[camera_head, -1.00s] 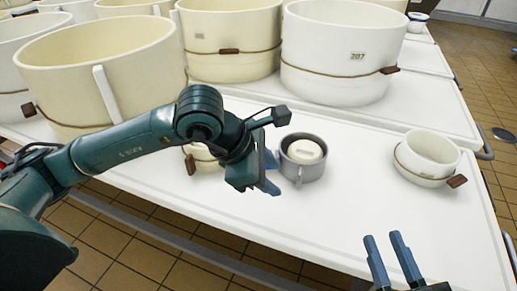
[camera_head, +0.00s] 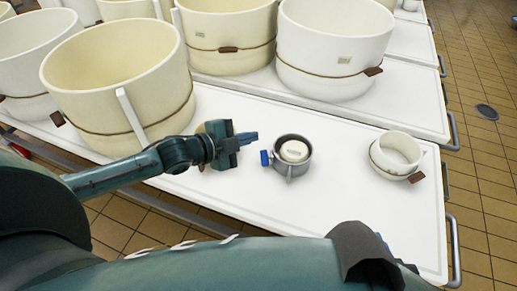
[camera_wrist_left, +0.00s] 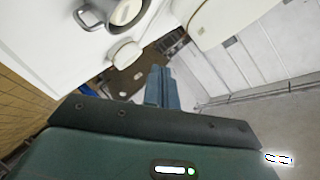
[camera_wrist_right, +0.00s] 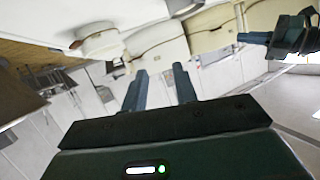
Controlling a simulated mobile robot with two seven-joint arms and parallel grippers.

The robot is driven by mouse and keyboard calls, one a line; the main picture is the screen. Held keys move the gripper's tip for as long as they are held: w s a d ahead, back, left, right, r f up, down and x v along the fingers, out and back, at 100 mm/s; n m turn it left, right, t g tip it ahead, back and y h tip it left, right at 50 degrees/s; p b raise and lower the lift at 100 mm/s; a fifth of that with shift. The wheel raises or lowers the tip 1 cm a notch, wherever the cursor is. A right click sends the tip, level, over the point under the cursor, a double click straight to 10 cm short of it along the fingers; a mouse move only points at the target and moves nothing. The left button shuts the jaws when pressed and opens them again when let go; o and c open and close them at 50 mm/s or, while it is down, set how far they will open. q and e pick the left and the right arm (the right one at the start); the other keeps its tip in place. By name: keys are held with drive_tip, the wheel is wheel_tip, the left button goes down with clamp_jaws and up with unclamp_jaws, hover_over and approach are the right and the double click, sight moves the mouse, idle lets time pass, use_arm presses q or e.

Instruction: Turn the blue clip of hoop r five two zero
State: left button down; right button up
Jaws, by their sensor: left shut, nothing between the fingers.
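A small grey metal hoop (camera_head: 306,169) stands on the front white table, with a pale round block (camera_head: 294,151) inside. A blue clip (camera_head: 264,158) sticks out on the hoop's left side. The block's label is too small to read. My left gripper (camera_head: 256,138) is shut and empty, left of and apart from the hoop, fingers pointing right. In the left wrist view its fingers (camera_wrist_left: 161,88) lie together and the hoop (camera_wrist_left: 98,20) shows at the top. In the right wrist view my right gripper (camera_wrist_right: 162,86) has its fingers apart with nothing between them.
A small cream vat (camera_head: 378,160) with a brown tag stands to the right on the same table. Large cream vats (camera_head: 110,90) stand behind. The tabletop between the hoop and the small vat is clear. A metal rail (camera_head: 453,250) runs along the right edge.

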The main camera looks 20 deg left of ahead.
use_arm(q)
drive_tip(key=s+a+f+n+g+y+p, duration=0.1)
drive_tip(key=s+a+f+n+g+y, duration=0.15)
drive_tip(key=s+f, duration=0.2)
drive_tip(key=b, duration=0.2)
approach(267, 162)
drive_tip(key=w+d, duration=0.1)
drive_tip(key=w+d+h, duration=0.1)
drive_tip(key=d, duration=0.1)
drive_tip(key=shift+w+n+g, duration=0.1)
drive_tip(key=shift+n+g, duration=0.15)
drive_tip(key=shift+w+a+f+b, duration=0.1)
drive_tip(key=shift+w+f+b, duration=0.2)
drive_tip(key=shift+f, duration=0.3)
drive_tip(key=shift+w+a+f+b, duration=0.15)
drive_tip(key=shift+w+f+b, duration=0.2)
drive_tip(key=shift+f, duration=0.25)
drive_tip(key=shift+w+a+f, duration=0.15)
drive_tip(key=shift+w+f, duration=0.15)
drive_tip(key=shift+f, duration=0.3)
use_arm(e)
drive_tip(key=shift+s+d+r+t, duration=0.4)
drive_tip(key=shift+s+d+r, duration=0.4)
drive_tip(key=shift+d, duration=0.2)
use_arm(q)
drive_tip(key=shift+f+y, duration=0.1)
drive_tip(key=shift+y, duration=0.15)
use_arm(e)
drive_tip(key=shift+s+f+h, duration=0.1)
drive_tip(key=shift+h, duration=0.2)
